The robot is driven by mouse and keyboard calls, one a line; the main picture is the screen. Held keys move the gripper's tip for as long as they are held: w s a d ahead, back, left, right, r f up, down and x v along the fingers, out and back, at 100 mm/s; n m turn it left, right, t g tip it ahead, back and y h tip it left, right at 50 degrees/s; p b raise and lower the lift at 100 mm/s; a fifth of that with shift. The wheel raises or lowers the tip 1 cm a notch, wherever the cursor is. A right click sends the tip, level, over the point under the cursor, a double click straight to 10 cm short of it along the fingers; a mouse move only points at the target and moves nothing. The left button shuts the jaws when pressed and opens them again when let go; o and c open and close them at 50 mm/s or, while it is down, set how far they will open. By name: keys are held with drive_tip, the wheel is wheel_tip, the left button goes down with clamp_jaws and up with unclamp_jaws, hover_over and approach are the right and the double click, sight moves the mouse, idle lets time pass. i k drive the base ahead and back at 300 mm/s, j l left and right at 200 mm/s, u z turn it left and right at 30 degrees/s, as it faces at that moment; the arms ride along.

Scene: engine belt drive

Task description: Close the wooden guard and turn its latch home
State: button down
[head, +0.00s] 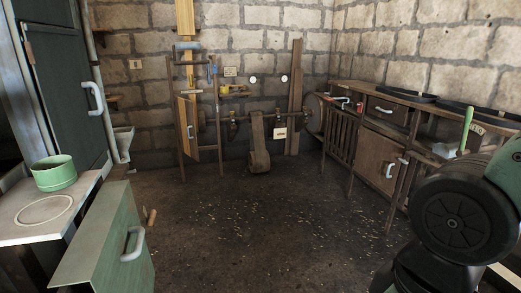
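Against the back wall stands a belt drive with a horizontal shaft (252,118). At its left end is a tall narrow wooden panel (186,132) with a pale handle (191,131), which looks like the wooden guard. It hangs in a frame of thin posts (217,125) and appears to stand at an angle to it, with a gap on its right. A small blue part (212,71) sits high on the right post; I cannot tell whether it is the latch. My gripper is out of view; only a dark joint of my arm shows at lower right.
The middle floor (240,225) is clear. At left are a green drawer front (108,245), pulled out, a worktop (35,212) with a green pot (54,173), and a dark cabinet (65,85). A wooden bench (385,145) lines the right wall. A plank (296,95) leans behind the shaft.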

sight(185, 109)
drive_tip(key=i+u, duration=0.1)
drive_tip(key=i, duration=0.95)
drive_tip(key=i+l, duration=0.15)
drive_tip(key=i, duration=0.85)
drive_tip(key=i+j+u, duration=0.1)
drive_tip(key=i+u, duration=0.2)
drive_tip(key=i, duration=0.35)
drive_tip(key=i+u, duration=0.25)
drive_tip(key=i, duration=0.4)
drive_tip(key=i+l+u, duration=0.3)
drive_tip(key=i, duration=0.35)
drive_tip(key=i+j+u, duration=0.15)
drive_tip(key=i+u, duration=0.3)
drive_tip(key=i, duration=0.15)
drive_tip(key=i+u, duration=0.4)
drive_tip(key=i, duration=0.2)
